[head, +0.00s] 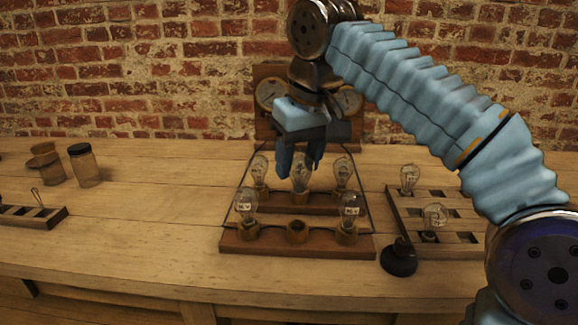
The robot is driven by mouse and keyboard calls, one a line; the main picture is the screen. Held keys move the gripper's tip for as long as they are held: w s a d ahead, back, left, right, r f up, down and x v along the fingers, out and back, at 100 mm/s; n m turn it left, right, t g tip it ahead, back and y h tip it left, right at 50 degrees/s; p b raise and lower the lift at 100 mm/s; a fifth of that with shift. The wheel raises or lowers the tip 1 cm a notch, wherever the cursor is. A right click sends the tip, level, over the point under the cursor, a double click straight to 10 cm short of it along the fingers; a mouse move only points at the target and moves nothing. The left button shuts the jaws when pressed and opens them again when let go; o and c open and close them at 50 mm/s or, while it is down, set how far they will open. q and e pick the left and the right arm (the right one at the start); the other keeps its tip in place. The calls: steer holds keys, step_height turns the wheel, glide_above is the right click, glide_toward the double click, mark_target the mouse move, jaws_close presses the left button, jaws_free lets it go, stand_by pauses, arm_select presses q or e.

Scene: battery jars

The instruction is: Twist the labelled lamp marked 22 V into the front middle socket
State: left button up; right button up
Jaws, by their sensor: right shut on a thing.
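My right gripper (300,168) points down over the wooden socket board (268,246) and is shut on a clear glass lamp (300,184). The fingers cover part of this lamp, and I cannot read a label on it. It shows in line with the back middle position; I cannot tell whether it touches a socket there. My left gripper is not in view.
Lamps stand at the back left (259,170) and back right (343,172). A slotted rack (463,240) at right holds two lamps, beside a black knob-like object (398,260). Dial gauges (268,93) stand behind. A lidded jar (84,168) is at left. The table front is clear.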

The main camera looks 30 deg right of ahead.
mark_target(299, 196)
steer(key=shift+w+f, duration=0.1)
steer(key=shift+w, duration=0.15)
steer(key=shift+w+f, duration=0.1)
steer(key=shift+f, duration=0.1)
step_height(299, 196, down, 3)
steer(key=shift+b, duration=0.5)
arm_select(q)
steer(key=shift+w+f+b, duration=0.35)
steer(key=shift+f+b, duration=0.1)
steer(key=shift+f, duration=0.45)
arm_select(e)
steer(key=shift+f, duration=0.7)
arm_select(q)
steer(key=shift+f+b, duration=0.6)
arm_select(e)
steer(key=shift+f, duration=1.2)
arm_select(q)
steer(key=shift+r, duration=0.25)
arm_select(e)
steer(key=m, duration=0.3)
steer(key=m+h, duration=0.1)
steer(key=m, duration=0.2)
steer(key=shift+s+d+h, duration=0.15)
steer(key=shift+s+h, duration=0.05)
steer(key=shift+h, duration=0.1)
